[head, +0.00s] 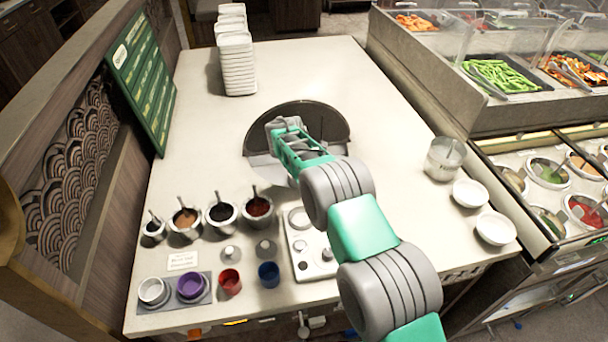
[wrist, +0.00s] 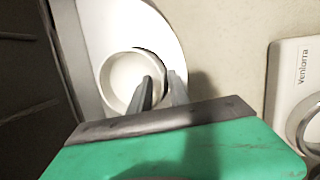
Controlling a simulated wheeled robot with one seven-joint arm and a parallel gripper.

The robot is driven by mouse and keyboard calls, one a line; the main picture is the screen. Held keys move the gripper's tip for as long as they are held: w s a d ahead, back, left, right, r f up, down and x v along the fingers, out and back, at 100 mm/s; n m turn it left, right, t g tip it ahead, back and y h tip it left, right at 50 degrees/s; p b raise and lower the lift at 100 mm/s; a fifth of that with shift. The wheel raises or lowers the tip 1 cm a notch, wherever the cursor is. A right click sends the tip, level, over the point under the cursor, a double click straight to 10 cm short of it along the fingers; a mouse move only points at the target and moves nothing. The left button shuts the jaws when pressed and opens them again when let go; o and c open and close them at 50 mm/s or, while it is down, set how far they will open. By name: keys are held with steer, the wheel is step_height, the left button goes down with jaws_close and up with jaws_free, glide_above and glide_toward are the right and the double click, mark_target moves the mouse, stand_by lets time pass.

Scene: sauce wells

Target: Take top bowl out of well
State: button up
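In the wrist view a white round bowl (wrist: 118,75) sits inside a larger white round surround (wrist: 125,22). I cannot tell whether other bowls lie under it. My gripper (wrist: 160,76) is over the bowl's right side, its two fingers apart. One finger overlaps the bowl's inside and the other is over the surround just outside the rim; contact cannot be told. In the head view my gripper (head: 280,124) is at the dark half-round panel (head: 325,116) in the counter, and my arm hides the bowl.
A labelled appliance (wrist: 297,75) is right of the bowl in the wrist view. In the head view, sauce pots (head: 221,213) and coloured cups stand at the front left. A white stack (head: 237,64) stands at the back. White bowls (head: 470,193) and a clear container (head: 444,158) are at right.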

steer(key=shift+w+d+f, duration=0.15)
steer(key=shift+w+f, duration=0.05)
steer(key=shift+f, duration=0.35)
steer(key=shift+c, duration=0.3)
jaws_close()
stand_by(0.7)
